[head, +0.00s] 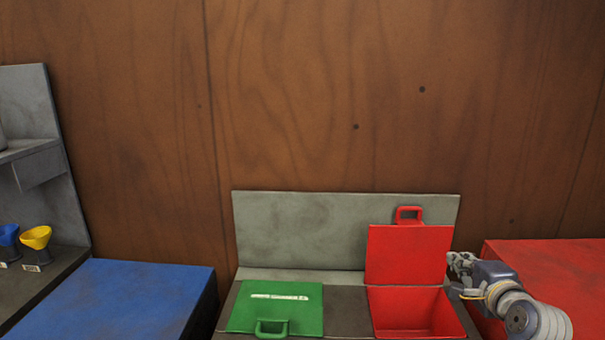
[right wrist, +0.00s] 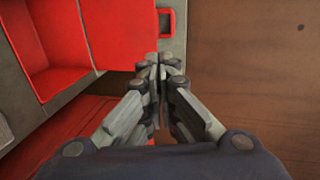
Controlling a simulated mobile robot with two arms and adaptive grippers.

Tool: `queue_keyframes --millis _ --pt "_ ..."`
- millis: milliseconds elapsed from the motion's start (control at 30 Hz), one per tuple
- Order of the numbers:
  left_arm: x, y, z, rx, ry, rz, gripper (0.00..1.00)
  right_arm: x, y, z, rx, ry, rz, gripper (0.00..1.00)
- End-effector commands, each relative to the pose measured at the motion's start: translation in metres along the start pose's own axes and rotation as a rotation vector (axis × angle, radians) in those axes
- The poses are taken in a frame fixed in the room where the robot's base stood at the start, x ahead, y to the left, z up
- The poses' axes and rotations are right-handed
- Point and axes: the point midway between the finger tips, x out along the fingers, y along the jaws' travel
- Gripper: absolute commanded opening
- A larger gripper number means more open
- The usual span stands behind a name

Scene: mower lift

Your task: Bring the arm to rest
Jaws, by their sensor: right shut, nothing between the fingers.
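My right gripper (head: 459,264) is at the right of the head view, beside the right edge of the raised red lid (head: 408,256). In the right wrist view my right gripper (right wrist: 158,68) has its fingers together, shut and empty. The red lid (right wrist: 117,35) and its handle (right wrist: 166,22) show just beyond the fingertips there. I cannot tell whether the fingers touch the lid. The lid stands open above the red bin (head: 415,311), which looks empty. My left gripper is not in view.
A green lid (head: 262,307) with a handle lies closed at the left of the grey unit. A red box (head: 560,265) stands at the right, under my arm. A blue box (head: 120,292) and a grey shelf with yellow (head: 36,237) and blue cups are at the left. A wooden wall stands behind.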

Motion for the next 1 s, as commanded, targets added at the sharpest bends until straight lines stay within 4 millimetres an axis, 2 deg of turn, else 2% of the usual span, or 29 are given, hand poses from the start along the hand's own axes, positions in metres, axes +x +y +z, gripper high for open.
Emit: queue_keyframes --millis 33,167,367,567,667,800,900,1000 --pt "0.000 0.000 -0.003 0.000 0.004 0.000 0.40 -0.002 0.012 0.003 -0.035 -0.004 0.024 0.00" --pt "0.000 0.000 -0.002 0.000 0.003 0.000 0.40 -0.007 0.035 0.011 -0.124 -0.014 0.073 0.00" --pt "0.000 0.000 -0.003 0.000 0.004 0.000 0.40 -0.021 0.079 0.025 -0.300 -0.045 0.167 0.00" --pt "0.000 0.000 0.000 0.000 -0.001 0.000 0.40 -0.048 0.141 0.044 -0.541 -0.116 0.296 0.00" --pt "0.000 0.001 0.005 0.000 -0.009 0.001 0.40 -0.073 0.185 0.058 -0.713 -0.185 0.383 0.00" --pt "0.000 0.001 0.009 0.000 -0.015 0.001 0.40 -0.127 0.254 0.081 -0.995 -0.347 0.516 0.00" --pt "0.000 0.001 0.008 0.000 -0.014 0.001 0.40 -0.167 0.292 0.094 -1.170 -0.475 0.583 0.00" --pt "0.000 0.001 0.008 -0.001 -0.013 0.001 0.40 -0.204 0.321 0.104 -1.303 -0.595 0.629 0.00"
